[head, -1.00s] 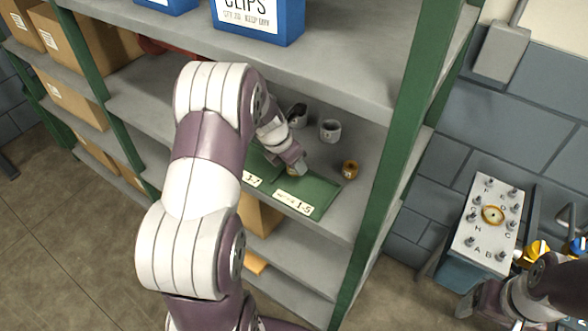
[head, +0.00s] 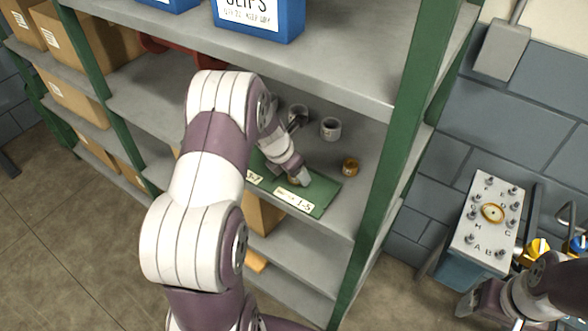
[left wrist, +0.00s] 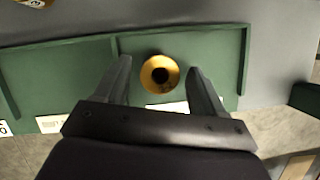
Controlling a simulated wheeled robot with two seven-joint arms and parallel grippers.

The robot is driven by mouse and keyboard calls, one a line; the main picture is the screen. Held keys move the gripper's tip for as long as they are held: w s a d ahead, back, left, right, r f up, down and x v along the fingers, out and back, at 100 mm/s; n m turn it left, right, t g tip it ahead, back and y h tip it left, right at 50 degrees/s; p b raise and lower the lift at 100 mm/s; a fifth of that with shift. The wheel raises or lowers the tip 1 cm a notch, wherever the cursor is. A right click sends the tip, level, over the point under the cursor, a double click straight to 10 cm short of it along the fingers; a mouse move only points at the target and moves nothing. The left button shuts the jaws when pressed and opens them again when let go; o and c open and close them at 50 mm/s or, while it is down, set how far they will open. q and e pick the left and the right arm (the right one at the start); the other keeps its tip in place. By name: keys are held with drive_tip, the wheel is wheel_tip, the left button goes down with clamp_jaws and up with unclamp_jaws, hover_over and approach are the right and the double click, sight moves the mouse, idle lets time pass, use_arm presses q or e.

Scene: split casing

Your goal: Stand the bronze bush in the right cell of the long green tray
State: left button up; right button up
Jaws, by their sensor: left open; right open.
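The bronze bush (left wrist: 160,75) stands in the right cell of the long green tray (left wrist: 60,80), seen from above as a ring with a dark hole. A small part of the bush shows in the head view (head: 293,181). My left gripper (left wrist: 160,78) is open, with one finger on each side of the bush and a gap on both sides. In the head view my left arm hides part of the tray (head: 325,191). My right gripper (head: 468,306) is open and empty at the lower right, away from the shelf.
A grey-white cup (head: 330,128) stands behind. A green post (head: 385,180) bounds the shelf at right, and a blue bin (head: 258,20) is above. A lettered pin board (head: 488,220) is at right.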

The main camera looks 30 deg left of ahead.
use_arm(q)
drive_tip(key=v, duration=1.1)
drive_tip(key=w+d+r+n+t+y, duration=0.1)
drive_tip(key=w+d+r+n+t, duration=0.15)
drive_tip(key=n, duration=0.55)
drive_tip(key=w+d+r+n+t, duration=0.15)
drive_tip(key=d+n, duration=0.25)
drive_tip(key=n, duration=0.5)
drive_tip(key=s+d+f+n+g, duration=0.3)
drive_tip(key=s+n, duration=0.6)
drive_tip(key=n, duration=0.2)
drive_tip(key=s+d+f+n+g, duration=0.3)
drive_tip(key=s+d+n+g, duration=0.1)
drive_tip(key=s+n, duration=0.6)
drive_tip(key=shift+s+d+n+y+b, duration=0.2)
drive_tip(key=shift+s+n+y+b, duration=0.1)
drive_tip(key=shift+n, duration=0.6)
